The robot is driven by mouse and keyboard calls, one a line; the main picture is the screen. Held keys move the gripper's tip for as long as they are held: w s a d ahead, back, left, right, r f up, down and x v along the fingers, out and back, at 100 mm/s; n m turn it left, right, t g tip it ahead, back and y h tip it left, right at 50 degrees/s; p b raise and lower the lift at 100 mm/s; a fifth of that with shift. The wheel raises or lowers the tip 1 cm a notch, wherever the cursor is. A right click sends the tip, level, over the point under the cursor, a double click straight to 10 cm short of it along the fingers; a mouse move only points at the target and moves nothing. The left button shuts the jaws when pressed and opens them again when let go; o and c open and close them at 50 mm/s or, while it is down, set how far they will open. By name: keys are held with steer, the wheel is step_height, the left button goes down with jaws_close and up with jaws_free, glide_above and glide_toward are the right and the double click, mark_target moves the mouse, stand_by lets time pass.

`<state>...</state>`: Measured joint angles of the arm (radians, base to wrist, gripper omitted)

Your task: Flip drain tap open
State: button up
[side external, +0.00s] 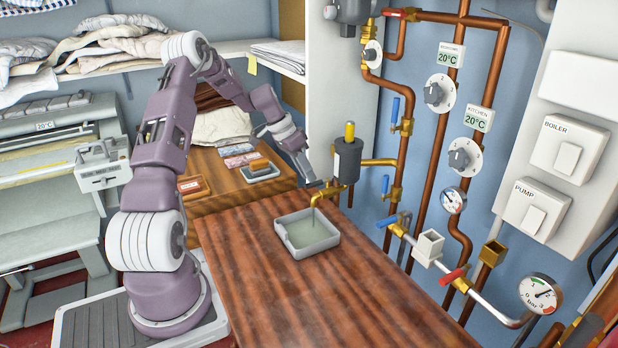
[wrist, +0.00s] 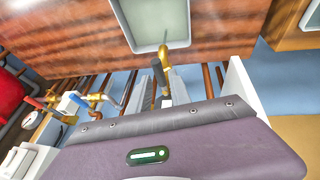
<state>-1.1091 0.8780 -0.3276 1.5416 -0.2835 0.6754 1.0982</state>
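The brass drain tap (side external: 328,192) projects from below a dark cylinder with a yellow top (side external: 348,155). Its spout is over a pale square tray (side external: 290,246) on the wooden bench, and a thin stream or drip shows below it. The tray holds greyish-green liquid. My gripper (side external: 312,181) is just above and beside the tap. In the wrist view my gripper (wrist: 158,92) has its two grey fingers apart, with the brass tap (wrist: 174,52) and a dark lever-like part (wrist: 158,72) near and between them. I cannot tell whether a finger touches it.
Copper pipes (side external: 430,165) carry blue-handled valves (side external: 395,110) and a red-handled valve (side external: 454,276) to the right. Dials, a pressure gauge (side external: 541,293) and boiler and pump switches (side external: 570,150) are on the wall. The front bench top (side external: 300,300) is clear.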

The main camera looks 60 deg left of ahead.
steer(key=s+d+r+m+g+y, duration=0.1)
steer(key=s+d+r, duration=0.2)
steer(key=d+r, duration=0.7)
steer(key=s+d+r+y, duration=0.1)
steer(key=s+d+r, duration=0.2)
steer(key=d+r, duration=0.65)
steer(key=s+d+t, duration=0.2)
steer(key=s+d, duration=1.3)
steer(key=s, duration=0.5)
steer(key=shift+n, duration=0.4)
